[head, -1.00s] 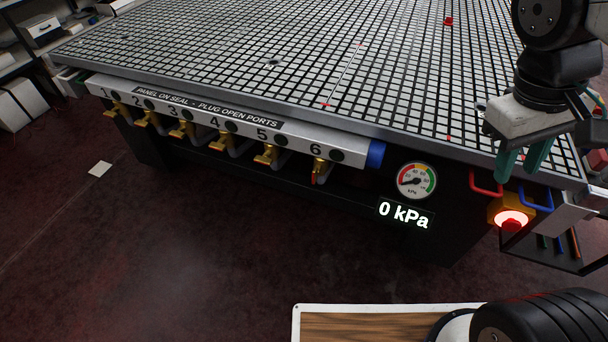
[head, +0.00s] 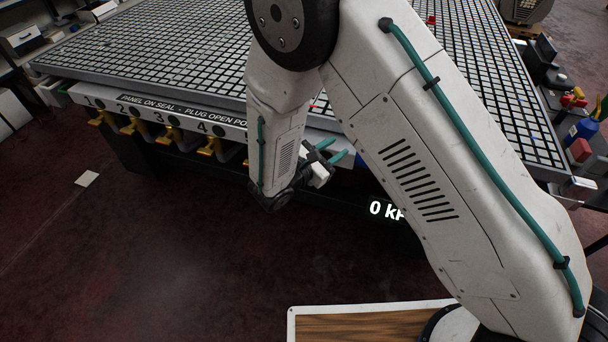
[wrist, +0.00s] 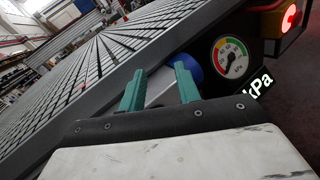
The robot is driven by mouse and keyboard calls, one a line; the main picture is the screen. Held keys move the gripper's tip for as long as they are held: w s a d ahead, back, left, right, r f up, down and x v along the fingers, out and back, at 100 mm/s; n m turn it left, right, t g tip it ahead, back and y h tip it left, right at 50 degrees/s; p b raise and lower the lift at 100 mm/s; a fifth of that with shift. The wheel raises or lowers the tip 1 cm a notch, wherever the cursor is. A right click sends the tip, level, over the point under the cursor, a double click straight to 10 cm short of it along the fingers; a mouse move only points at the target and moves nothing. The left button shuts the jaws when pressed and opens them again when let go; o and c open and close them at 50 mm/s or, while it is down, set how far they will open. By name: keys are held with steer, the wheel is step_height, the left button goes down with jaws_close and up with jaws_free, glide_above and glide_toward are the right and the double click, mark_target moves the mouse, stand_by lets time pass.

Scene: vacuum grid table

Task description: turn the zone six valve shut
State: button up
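The zone six valve is hidden in both current views; in the head view my arm covers the right end of the white numbered panel (head: 78,94). My gripper (head: 337,150) is at the table's front edge near that end, its teal fingers pointing right and slightly up. In the wrist view my gripper (wrist: 160,72) is open, with a clear gap between the fingers. A pale panel end and its blue end cap (wrist: 191,65) show beyond the fingers. I see nothing held between them.
Yellow valves, such as the zone four valve (head: 211,146), hang below the panel on the left. The gauge (wrist: 229,57) is right of the blue cap, and a lit red button (wrist: 289,18) is farther right. The display (head: 384,209) reads 0 kPa. The gridded tabletop (head: 150,45) lies above.

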steer(key=s+a+f+n+t+y, duration=0.1)
steer(key=a+f+n+t+y, duration=0.3)
steer(key=f, duration=0.3)
steer(key=s+a+f+n+t+y, duration=0.1)
steer(key=s+a+f+n+y, duration=0.2)
steer(key=a+f, duration=0.4)
steer(key=shift+n, duration=0.7)
steer(key=x, duration=0.9)
steer(key=shift+d+f, duration=0.2)
steer(key=shift+f, duration=0.15)
jaws_close()
